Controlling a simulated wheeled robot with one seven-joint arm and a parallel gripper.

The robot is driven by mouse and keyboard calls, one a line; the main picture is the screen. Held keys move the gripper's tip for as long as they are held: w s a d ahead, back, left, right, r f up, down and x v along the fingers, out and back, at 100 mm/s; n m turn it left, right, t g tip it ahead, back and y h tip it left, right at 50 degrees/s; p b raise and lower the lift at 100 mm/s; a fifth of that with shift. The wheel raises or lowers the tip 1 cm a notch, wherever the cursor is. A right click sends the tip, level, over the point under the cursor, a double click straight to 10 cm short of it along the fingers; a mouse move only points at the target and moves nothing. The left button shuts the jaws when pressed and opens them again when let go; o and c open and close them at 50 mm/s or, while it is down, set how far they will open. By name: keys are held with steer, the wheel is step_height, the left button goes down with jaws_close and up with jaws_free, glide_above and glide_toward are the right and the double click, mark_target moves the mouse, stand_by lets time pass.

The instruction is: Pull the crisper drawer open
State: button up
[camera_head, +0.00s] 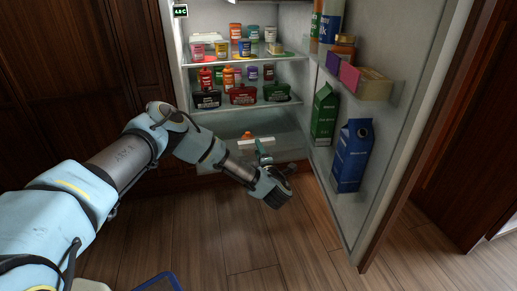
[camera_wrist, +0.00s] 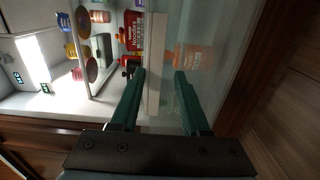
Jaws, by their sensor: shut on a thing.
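The crisper drawer (camera_head: 231,129) is a clear bin at the bottom of the open fridge, below the lowest shelf. My gripper (camera_head: 263,152) is at its front, low down near the fridge door. In the wrist view my gripper (camera_wrist: 160,76) has its two teal fingers on either side of the pale bar (camera_wrist: 153,50) along the drawer's front edge, and is shut on it. An orange-capped jar (camera_head: 246,135) sits in the drawer; a blurred orange jar (camera_wrist: 194,58) shows through the clear panel in the wrist view. How far the drawer is out is hard to tell.
The fridge door (camera_head: 389,131) stands open at the right, with a green carton (camera_head: 324,115) and a blue carton (camera_head: 352,155) on it. Jars and tubs fill the shelves above. The wood floor (camera_head: 229,226) before the fridge is mostly clear.

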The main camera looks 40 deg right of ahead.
steer(key=shift+o, duration=0.8)
steer(key=shift+r, duration=0.1)
steer(key=p+v, duration=0.4)
steer(key=v, duration=0.6)
steer(key=shift+s+a, duration=0.2)
steer(key=shift+s, duration=0.1)
